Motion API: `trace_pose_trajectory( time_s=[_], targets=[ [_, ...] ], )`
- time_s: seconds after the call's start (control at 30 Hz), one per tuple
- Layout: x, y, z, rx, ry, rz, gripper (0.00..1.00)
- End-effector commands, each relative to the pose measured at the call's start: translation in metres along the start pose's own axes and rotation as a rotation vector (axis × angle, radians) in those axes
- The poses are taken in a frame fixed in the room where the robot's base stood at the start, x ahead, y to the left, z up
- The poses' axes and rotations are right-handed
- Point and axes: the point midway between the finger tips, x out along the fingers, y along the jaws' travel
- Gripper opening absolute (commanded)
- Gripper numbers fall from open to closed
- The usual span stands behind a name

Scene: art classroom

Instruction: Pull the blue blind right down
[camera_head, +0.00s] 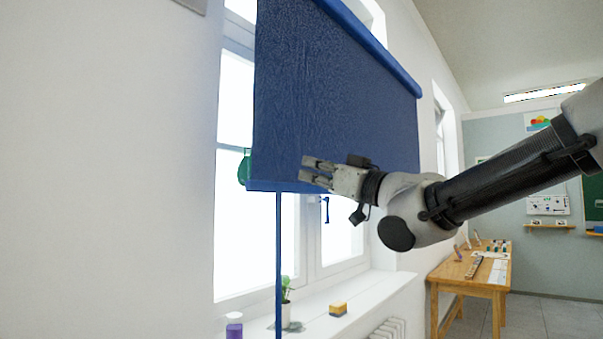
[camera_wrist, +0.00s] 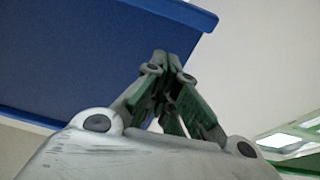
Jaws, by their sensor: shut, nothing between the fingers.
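The blue blind (camera_head: 335,100) hangs from its roller over the upper part of the window, with the lower panes bare. Its bottom bar (camera_head: 270,186) runs just below and left of my gripper. A blue pull strip (camera_head: 278,260) hangs from the bar toward the sill. My gripper (camera_head: 306,171) is shut and empty, in front of the blind near its lower edge; whether it touches the cloth I cannot tell. In the wrist view the closed fingers (camera_wrist: 165,62) point up, with part of the blind (camera_wrist: 70,60) behind and to the left.
A green thing (camera_head: 244,168) shows at the blind's left edge. A wooden table (camera_head: 470,278) with art items stands at right.

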Motion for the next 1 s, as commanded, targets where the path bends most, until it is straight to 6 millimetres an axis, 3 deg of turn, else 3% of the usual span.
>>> trace_pose_trajectory(
  time_s=[0.1,0.27,0.67,0.8,1.0],
  targets=[
    [0.002,-0.005,-0.012,0.019,0.052,-0.021,0.0],
    [0.018,-0.006,-0.013,0.027,0.053,-0.025,0.0],
    [0.1,-0.008,-0.016,0.026,0.051,-0.024,0.0],
    [0.094,-0.008,0.005,0.026,0.047,-0.023,0.0],
    [0.089,-0.008,0.02,0.025,0.049,-0.023,0.0]
  ],
)
